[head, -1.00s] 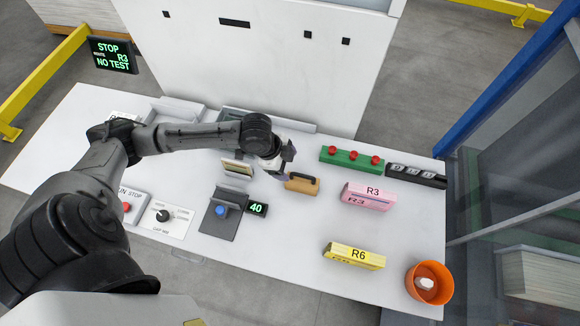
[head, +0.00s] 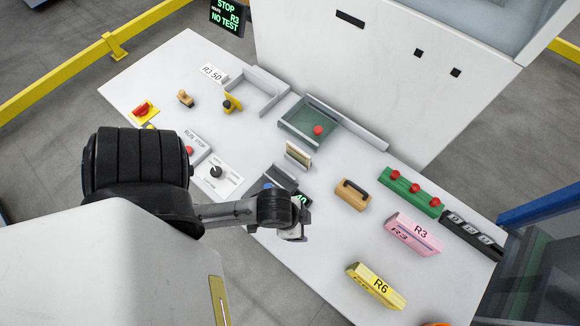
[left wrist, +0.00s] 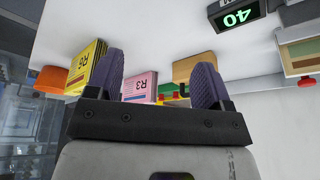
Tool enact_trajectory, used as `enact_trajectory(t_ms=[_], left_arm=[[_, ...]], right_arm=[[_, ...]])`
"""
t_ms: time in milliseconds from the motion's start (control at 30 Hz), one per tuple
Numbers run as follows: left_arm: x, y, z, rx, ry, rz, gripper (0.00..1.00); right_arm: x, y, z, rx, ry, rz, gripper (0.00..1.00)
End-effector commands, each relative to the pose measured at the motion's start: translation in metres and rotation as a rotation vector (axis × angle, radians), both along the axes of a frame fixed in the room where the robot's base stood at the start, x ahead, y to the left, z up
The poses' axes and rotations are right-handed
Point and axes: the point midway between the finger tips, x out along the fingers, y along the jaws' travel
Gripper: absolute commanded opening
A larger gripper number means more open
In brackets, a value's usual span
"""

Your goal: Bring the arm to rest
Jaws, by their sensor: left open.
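My left arm comes in from the left in the head view and ends at my left gripper (head: 300,232), over the front part of the white table (head: 330,270). The gripper is next to the small display reading 40 (head: 302,200), which it partly covers. In the left wrist view the two purple fingers of the left gripper (left wrist: 158,85) stand apart with nothing between them. The wrist view shows the table upside down. My right gripper is in neither view.
On the table are a tan block with a dark handle (head: 353,195), a green block with red knobs (head: 410,192), a pink R3 block (head: 412,236) and a yellow R6 block (head: 376,286). A green tray (head: 300,135) holds a red knob. A white cabinet (head: 370,70) stands behind.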

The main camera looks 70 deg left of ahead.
Motion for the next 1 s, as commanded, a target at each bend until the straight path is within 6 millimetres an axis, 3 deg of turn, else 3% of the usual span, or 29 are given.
enact_trajectory(t_ms=[200,667,867,1000], left_arm=[[-0.023,0.006,0.0,0.02,0.044,0.119,0.74],[-0.024,0.006,0.006,0.021,0.046,0.126,0.74],[-0.024,0.006,0.034,0.021,0.046,0.125,0.74],[-0.024,0.006,0.068,0.021,0.046,0.125,0.74]], right_arm=[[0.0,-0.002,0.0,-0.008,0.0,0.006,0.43],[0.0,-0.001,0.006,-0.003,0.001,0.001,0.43],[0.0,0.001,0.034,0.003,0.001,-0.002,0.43],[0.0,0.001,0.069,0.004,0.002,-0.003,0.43]])
